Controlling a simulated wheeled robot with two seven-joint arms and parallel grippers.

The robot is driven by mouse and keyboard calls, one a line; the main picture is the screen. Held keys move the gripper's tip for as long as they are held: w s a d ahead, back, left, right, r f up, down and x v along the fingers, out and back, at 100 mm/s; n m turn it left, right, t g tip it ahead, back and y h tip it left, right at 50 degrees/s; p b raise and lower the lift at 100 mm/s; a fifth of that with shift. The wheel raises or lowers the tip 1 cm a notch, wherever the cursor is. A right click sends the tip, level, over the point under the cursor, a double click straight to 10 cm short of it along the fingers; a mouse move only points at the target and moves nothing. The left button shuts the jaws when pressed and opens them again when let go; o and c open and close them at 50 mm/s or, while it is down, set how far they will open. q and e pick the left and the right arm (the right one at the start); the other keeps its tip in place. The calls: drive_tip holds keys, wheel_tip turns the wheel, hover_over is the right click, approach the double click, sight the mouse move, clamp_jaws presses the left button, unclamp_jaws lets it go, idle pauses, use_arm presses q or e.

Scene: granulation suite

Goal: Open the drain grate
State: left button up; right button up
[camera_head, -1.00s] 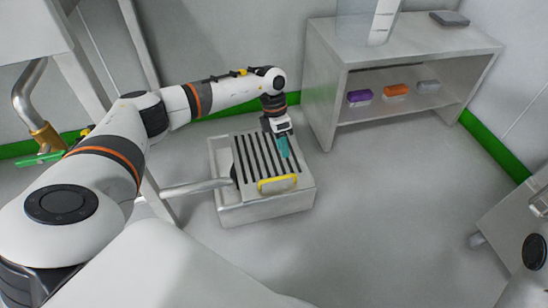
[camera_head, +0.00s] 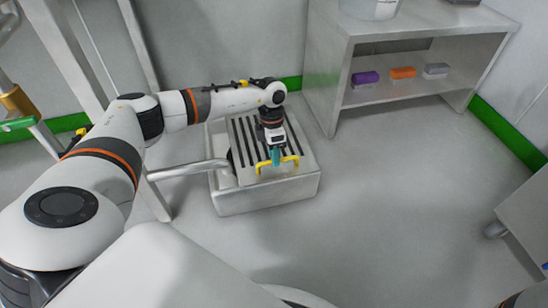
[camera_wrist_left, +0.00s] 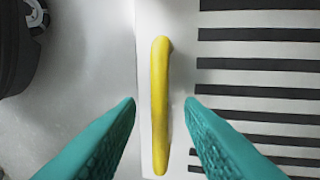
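The drain grate (camera_head: 245,142) is a pale plate with dark slots on a low metal drain box (camera_head: 265,200). It looks closed. Its yellow handle (camera_head: 289,160) sits along the front edge. My left gripper (camera_head: 276,158) is right at the handle in the head view and hides part of it. In the left wrist view the teal fingers (camera_wrist_left: 160,103) are apart, one on each side of the yellow handle (camera_wrist_left: 159,100), with gaps between, so nothing is gripped. The grate's slots (camera_wrist_left: 260,92) show at the right there. My right gripper is not in view.
A metal pipe (camera_head: 190,170) runs into the drain box from the left. A steel shelf unit (camera_head: 335,75) with a purple (camera_head: 366,78), an orange (camera_head: 403,72) and a grey block (camera_head: 436,69) stands behind to the right. The floor right of the drain is clear.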

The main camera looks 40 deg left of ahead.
use_arm(q)
drive_tip(key=shift+f, duration=0.1)
drive_tip(key=shift+c, duration=0.3)
clamp_jaws()
